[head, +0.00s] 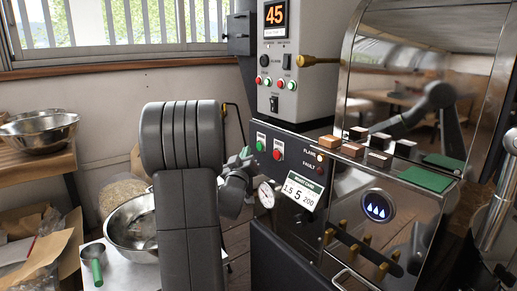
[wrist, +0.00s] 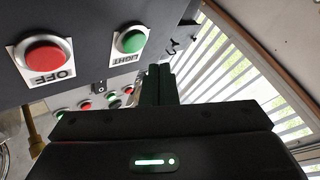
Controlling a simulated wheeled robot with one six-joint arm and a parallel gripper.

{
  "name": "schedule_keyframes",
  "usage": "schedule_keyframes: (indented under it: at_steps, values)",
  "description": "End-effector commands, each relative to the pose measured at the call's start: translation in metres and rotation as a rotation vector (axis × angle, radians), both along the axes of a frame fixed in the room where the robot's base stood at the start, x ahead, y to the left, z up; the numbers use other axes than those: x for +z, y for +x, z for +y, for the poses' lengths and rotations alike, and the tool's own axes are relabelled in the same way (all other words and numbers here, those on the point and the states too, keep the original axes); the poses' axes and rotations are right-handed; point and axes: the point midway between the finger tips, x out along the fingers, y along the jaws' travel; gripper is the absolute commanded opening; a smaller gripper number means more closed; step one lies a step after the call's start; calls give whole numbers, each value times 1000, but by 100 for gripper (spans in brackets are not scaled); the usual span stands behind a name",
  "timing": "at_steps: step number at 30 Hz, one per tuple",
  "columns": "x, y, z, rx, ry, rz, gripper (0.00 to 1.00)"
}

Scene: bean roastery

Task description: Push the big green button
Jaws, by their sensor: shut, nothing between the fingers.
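The big green button (head: 260,146) sits on the dark front panel of the roasting machine, left of a red button (head: 278,154). In the wrist view the green button (wrist: 131,41) is round, on a white plate marked LIGHT, and the red button (wrist: 43,57) is on a plate marked OFF. My gripper (head: 246,154) is just left of the green button in the head view, partly hidden by my arm. In the wrist view my gripper (wrist: 159,72) has its fingers together and empty, to the right of the green button. I cannot tell the exact gap to the panel.
Smaller red and green buttons (head: 267,82) are on the upper white panel under a red 45 display (head: 275,14). A gauge (head: 266,194) and a card (head: 300,193) are below the big buttons. Metal bowls (head: 40,130) and a green-handled scoop (head: 92,262) are at left.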

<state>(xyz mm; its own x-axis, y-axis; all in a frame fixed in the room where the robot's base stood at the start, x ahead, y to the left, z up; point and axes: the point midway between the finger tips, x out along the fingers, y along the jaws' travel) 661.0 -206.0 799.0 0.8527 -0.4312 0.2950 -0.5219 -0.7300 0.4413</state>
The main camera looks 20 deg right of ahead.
Motion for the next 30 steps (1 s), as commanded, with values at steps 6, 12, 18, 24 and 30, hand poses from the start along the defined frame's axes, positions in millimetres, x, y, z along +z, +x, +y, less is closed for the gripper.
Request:
schedule_keyframes:
  at_steps: [6, 12, 18, 24, 30]
  values:
    - [0, -7, 21, 2, 0, -1, 0]
    - [0, -11, 30, 0, 0, 0, 0]
    - [0, -11, 30, -1, 0, -1, 0]
    - [0, -11, 30, -1, 0, -1, 0]
    - [0, -11, 30, -1, -1, 0, 0]
